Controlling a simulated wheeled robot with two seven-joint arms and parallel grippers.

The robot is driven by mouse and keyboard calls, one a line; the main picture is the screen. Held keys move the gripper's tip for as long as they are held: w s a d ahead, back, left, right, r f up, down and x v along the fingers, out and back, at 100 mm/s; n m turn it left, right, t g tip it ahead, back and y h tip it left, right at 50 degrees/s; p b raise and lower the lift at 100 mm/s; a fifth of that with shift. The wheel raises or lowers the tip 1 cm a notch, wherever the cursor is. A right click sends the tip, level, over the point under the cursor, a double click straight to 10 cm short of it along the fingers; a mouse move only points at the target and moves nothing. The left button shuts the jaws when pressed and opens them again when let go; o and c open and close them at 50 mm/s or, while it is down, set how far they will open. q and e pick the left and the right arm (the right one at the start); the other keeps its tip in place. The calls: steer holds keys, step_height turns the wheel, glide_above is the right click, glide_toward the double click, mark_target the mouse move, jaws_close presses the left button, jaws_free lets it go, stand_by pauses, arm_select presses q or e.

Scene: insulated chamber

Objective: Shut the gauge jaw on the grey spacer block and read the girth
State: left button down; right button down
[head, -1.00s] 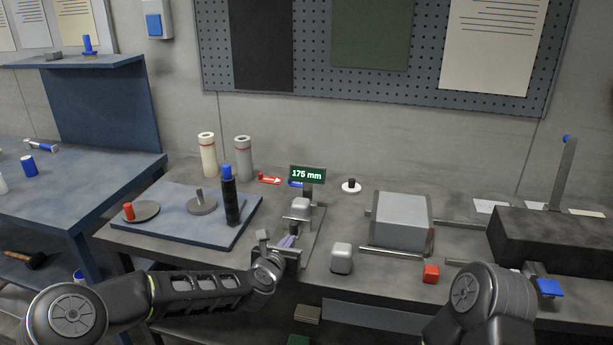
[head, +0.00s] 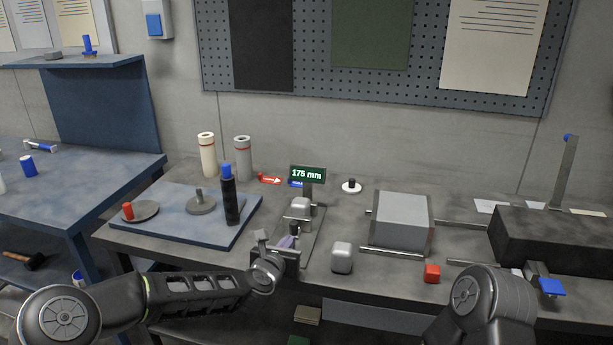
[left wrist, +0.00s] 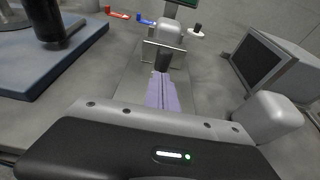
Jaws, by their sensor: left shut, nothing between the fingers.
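The gauge has a flat grey base (head: 316,240) and a dark display (head: 307,174) that reads 175 mm. A rounded light-grey block (head: 300,204) sits on the gauge; it also shows in the left wrist view (left wrist: 168,31). The gauge jaw (left wrist: 162,55) stands upright on the near side of this block. I cannot tell whether they touch. My left gripper (head: 290,240) is shut and empty, its purple fingers (left wrist: 162,78) pointing at the jaw's near side, at or very near its dark knob. A second grey block (head: 341,257) stands right of the gauge. My right gripper is out of view.
A blue board (head: 180,229) with a black cylinder (head: 231,200) and discs lies to the left. A grey box (head: 401,221) and a red cube (head: 432,273) are to the right.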

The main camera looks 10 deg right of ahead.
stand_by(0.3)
arm_select(q)
steer(key=shift+s+a+b, duration=0.15)
steer(key=shift+s+b, duration=0.2)
steer(key=shift+b, duration=0.15)
stand_by(0.4)
steer(key=shift+s+a+f+b, duration=0.1)
steer(key=shift+s+b, duration=0.15)
steer(key=shift+b, duration=0.2)
steer(key=shift+s, duration=0.15)
steer(key=shift+w+d, duration=0.25)
steer(key=shift+w, duration=0.4)
steer(key=shift+w+d, duration=0.2)
steer(key=shift+w, duration=0.45)
steer(key=shift+s+b, duration=0.1)
steer(key=shift+b, duration=0.2)
